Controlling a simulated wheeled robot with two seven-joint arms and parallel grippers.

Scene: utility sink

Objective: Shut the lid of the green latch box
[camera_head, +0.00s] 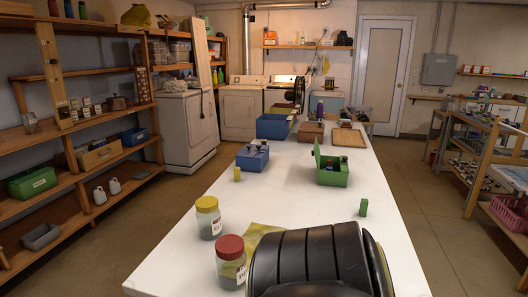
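The green latch box (333,179) stands on the white table, right of the table's middle. Its lid (317,155) stands up, open, on the left side of the box. Small dark and red things show inside the box. Neither of my grippers can be made out in this view. A large black ribbed shape fills the bottom middle and hides part of the near table.
A small green block (363,207) stands near the table's right edge. A blue box (252,158) and a yellow block (237,174) are to the left. Two jars, yellow-lidded (208,217) and red-lidded (231,262), stand near the left edge. The middle is clear.

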